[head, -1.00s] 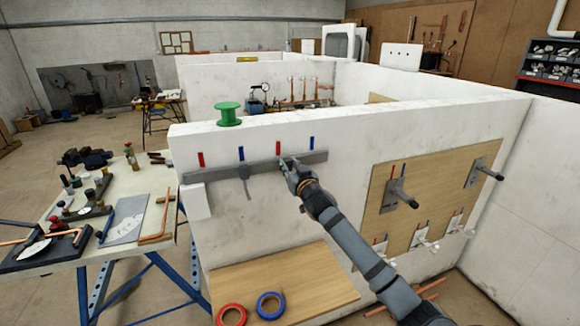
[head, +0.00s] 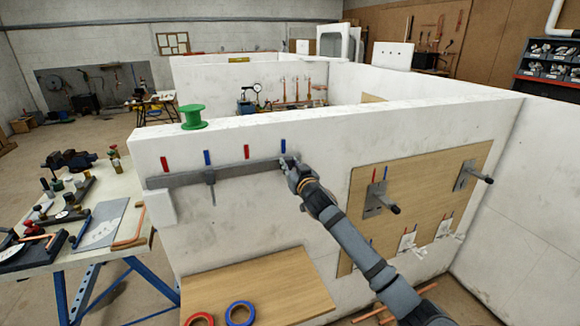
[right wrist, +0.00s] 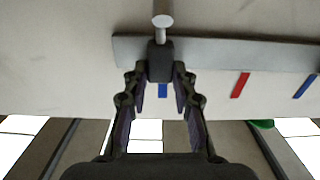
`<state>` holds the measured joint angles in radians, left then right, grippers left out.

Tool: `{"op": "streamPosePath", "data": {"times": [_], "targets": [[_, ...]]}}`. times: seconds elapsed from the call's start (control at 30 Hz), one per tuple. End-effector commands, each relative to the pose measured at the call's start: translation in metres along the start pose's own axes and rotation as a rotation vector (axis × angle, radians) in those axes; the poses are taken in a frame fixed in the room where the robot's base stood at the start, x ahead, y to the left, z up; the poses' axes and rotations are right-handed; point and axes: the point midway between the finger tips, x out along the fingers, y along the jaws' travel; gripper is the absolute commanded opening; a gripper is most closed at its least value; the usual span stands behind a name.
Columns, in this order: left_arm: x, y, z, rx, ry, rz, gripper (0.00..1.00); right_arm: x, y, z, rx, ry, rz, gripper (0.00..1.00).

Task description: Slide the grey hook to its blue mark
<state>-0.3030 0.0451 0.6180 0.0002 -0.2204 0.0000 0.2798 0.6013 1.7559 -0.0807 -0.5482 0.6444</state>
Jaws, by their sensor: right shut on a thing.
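A grey rail (head: 240,171) runs along the white wall below red and blue marks. My right gripper (head: 289,163) is at the rail's right end, just under the rightmost blue mark (head: 283,145). In the right wrist view, my right gripper (right wrist: 160,78) is shut on the dark grey block of the hook (right wrist: 160,60), whose pale peg sticks out. That blue mark (right wrist: 163,90) shows between the fingers, about in line with the block. In the head view my gripper hides most of this hook. A second hook (head: 211,182) hangs at the other blue mark (head: 207,157). My left gripper is not in view.
A green spool (head: 193,117) stands on the wall top. A wooden panel (head: 420,190) with projecting pegs is on the wall to the right. A cluttered workbench (head: 110,220) stands at left. Red and blue tape rolls (head: 240,313) lie on a low board.

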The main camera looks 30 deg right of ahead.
Motion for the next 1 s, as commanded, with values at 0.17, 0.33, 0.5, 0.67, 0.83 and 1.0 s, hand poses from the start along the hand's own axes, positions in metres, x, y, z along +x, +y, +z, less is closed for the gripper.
{"op": "streamPosePath", "data": {"times": [0.17, 0.33, 0.5, 0.67, 0.83, 1.0], "targets": [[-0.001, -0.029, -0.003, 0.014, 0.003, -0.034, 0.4, 0.0, 0.0, -0.001, -0.003, 0.001, 0.0, 0.27], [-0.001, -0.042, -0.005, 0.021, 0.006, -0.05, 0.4, 0.0, 0.0, -0.001, -0.002, 0.0, 0.0, 0.49], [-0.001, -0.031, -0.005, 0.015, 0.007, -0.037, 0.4, 0.0, 0.0, 0.0, -0.001, 0.0, -0.001, 0.49], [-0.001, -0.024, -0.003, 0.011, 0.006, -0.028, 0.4, -0.003, 0.0, 0.001, -0.003, -0.001, -0.001, 0.49], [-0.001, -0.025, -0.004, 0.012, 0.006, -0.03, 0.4, -0.032, 0.0, 0.001, -0.012, -0.002, -0.003, 0.49], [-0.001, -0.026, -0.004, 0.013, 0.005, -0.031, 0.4, -0.074, 0.0, 0.001, -0.017, -0.003, -0.005, 0.49]]}}
